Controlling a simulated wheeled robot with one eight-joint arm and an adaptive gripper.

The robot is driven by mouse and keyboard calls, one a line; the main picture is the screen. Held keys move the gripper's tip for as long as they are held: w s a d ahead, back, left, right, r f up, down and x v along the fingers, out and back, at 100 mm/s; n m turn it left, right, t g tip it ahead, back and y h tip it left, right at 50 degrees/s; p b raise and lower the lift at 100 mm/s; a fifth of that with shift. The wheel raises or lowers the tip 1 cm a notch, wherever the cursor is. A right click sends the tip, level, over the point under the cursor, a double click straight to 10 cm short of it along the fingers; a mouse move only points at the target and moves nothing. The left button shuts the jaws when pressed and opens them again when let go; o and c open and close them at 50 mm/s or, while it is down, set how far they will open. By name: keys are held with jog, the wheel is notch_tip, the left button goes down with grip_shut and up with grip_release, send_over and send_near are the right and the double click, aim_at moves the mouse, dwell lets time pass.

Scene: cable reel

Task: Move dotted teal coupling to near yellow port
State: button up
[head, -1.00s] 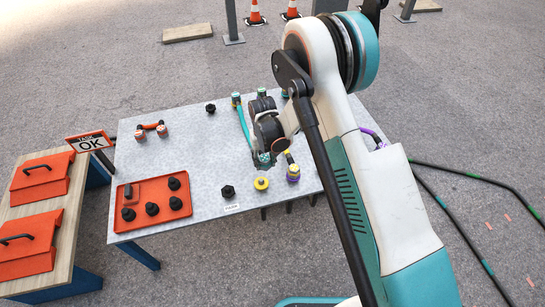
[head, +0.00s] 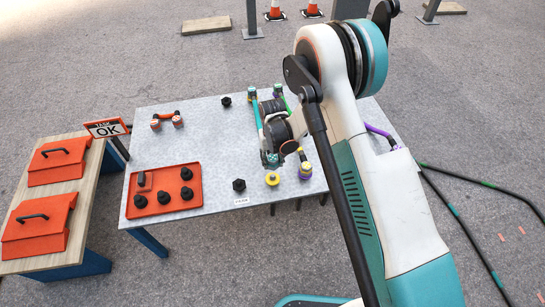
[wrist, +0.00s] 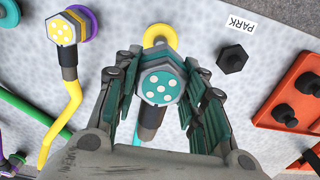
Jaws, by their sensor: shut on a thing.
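The teal coupling (wrist: 162,88), with white dots on its hexagonal face, sits between the fingers of my gripper (wrist: 162,70) in the wrist view. My gripper is shut on it. In the head view my gripper (head: 270,158) is low over the table near its front edge. The yellow port (head: 272,179) is a yellow ring just in front of it. In the wrist view the yellow port (wrist: 158,33) shows just beyond the coupling, partly covered by it. I cannot tell whether they touch.
A dotted yellow coupling (wrist: 62,30) with a yellow cable sits at a purple port, left in the wrist view. A black hexagonal cap (wrist: 233,59) stands right of the yellow port. A red tray (head: 165,192) holds several black pieces. A PARK label (head: 241,202) marks the front edge.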

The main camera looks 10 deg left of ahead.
send_over(272, 175)
jog(key=shift+w+d+f, duration=0.1)
jog(key=shift+f, duration=2.5)
jog(key=shift+f, duration=0.1)
jog(key=shift+f, duration=0.4)
jog(key=shift+f, duration=0.2)
jog(key=shift+f, duration=0.7)
jog(key=shift+f, duration=0.45)
jog(key=o, duration=1.2)
jog(key=shift+o, duration=0.2)
jog(key=shift+r, duration=0.1)
